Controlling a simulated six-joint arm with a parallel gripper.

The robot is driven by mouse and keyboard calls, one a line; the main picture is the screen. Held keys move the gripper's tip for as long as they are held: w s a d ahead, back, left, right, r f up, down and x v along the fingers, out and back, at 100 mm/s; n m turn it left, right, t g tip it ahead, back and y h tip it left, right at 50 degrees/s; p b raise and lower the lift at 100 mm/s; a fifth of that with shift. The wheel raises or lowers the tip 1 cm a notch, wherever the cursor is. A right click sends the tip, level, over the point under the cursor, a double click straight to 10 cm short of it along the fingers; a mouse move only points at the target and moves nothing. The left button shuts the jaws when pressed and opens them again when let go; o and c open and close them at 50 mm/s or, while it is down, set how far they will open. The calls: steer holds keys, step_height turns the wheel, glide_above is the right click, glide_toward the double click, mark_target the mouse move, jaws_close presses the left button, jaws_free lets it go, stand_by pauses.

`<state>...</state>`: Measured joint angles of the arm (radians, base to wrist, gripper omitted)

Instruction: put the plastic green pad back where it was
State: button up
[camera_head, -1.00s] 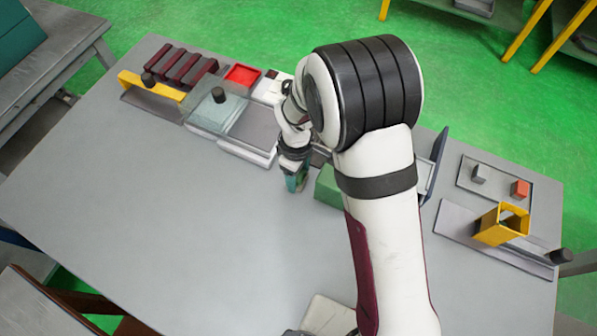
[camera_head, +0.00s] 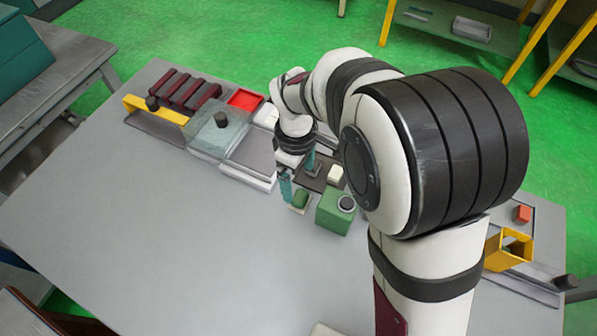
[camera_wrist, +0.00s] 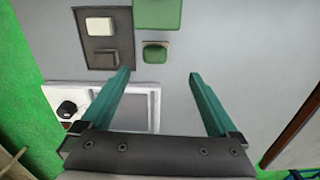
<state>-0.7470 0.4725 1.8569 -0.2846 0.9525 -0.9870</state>
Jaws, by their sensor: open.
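The small green pad (camera_head: 300,200) lies on a pale base beside a larger green block (camera_head: 336,212) with a round dark-centred top. In the wrist view the pad (camera_wrist: 154,53) sits just below the green block (camera_wrist: 157,14) and ahead of my fingertips. My gripper (camera_wrist: 159,74) is open with its two teal fingers wide apart and nothing between them. In the head view my gripper (camera_head: 297,176) hangs just behind and above the pad; its exact height over the pad is unclear.
A dark plate (camera_wrist: 105,52) with a white block (camera_wrist: 100,26) lies beside the pad. A clear-covered tray (camera_head: 220,130), a red tray (camera_head: 245,99) and dark red bars stand at the back left. A yellow bracket (camera_head: 507,247) is at right. The table's left and front are bare.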

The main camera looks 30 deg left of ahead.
steer(key=s+d+r+m, duration=0.1)
steer(key=d+r+m, duration=0.55)
steer(key=d, duration=0.25)
steer(key=s+d+r+m+y, duration=0.1)
steer(key=s+d+m, duration=0.5)
steer(key=s+m, duration=0.1)
steer(key=s+d+r+m+y, duration=0.1)
steer(key=s+d+r+m, duration=0.1)
steer(key=s+d+m, duration=0.5)
steer(key=shift+s+d+r+m, duration=0.25)
steer(key=shift+s+m, duration=0.2)
steer(key=shift+m, duration=0.7)
